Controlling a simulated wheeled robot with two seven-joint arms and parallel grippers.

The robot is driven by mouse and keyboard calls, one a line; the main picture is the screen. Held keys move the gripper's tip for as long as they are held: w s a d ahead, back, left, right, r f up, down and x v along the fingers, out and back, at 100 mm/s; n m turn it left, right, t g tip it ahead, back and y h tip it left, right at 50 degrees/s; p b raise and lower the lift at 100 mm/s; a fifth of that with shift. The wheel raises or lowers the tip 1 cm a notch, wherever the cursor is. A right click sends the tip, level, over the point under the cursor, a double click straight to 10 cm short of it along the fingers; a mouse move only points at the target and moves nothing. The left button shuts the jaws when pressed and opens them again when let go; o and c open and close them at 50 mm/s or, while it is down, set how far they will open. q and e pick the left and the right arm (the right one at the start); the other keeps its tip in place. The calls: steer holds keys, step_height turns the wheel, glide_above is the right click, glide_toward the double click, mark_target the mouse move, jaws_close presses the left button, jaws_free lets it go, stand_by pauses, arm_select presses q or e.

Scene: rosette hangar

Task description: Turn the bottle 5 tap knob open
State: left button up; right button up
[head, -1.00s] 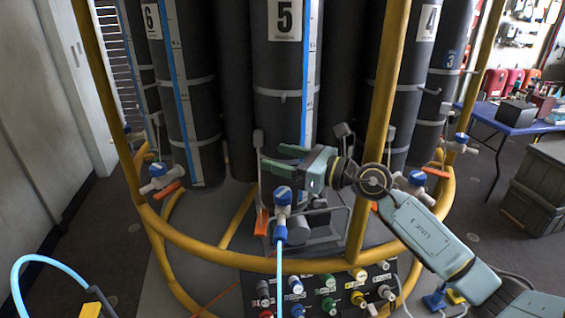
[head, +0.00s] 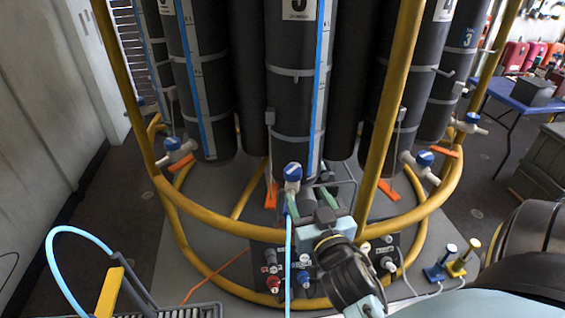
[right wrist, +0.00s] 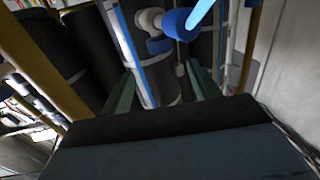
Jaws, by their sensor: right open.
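Bottle 5 (head: 287,90) is the tall dark cylinder in the middle of the head view, its number label cut by the top edge. Its tap has a blue knob (head: 292,170) on a white body, with a light-blue hose (head: 288,255) running down from it. My right gripper (head: 309,198) is open just below and right of the knob, its green fingers pointing toward the bottle. In the right wrist view the tap's blue parts (right wrist: 183,23) lie beyond the fingertips, and nothing is between the fingers. My left gripper is out of view.
A yellow tubular rail (head: 215,225) curves around the bottles, with a yellow post (head: 392,110) right of the gripper. Other taps stand at left (head: 174,146) and right (head: 424,158). A connector panel (head: 270,262) lies below. A blue table (head: 515,95) is at the right.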

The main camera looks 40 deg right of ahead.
mark_target(290, 165)
steer(key=p+x, duration=0.1)
steer(key=x, duration=1.1)
steer(key=shift+w+d+r, duration=0.1)
steer(key=shift+w+d, duration=0.05)
steer(key=shift+w, duration=0.25)
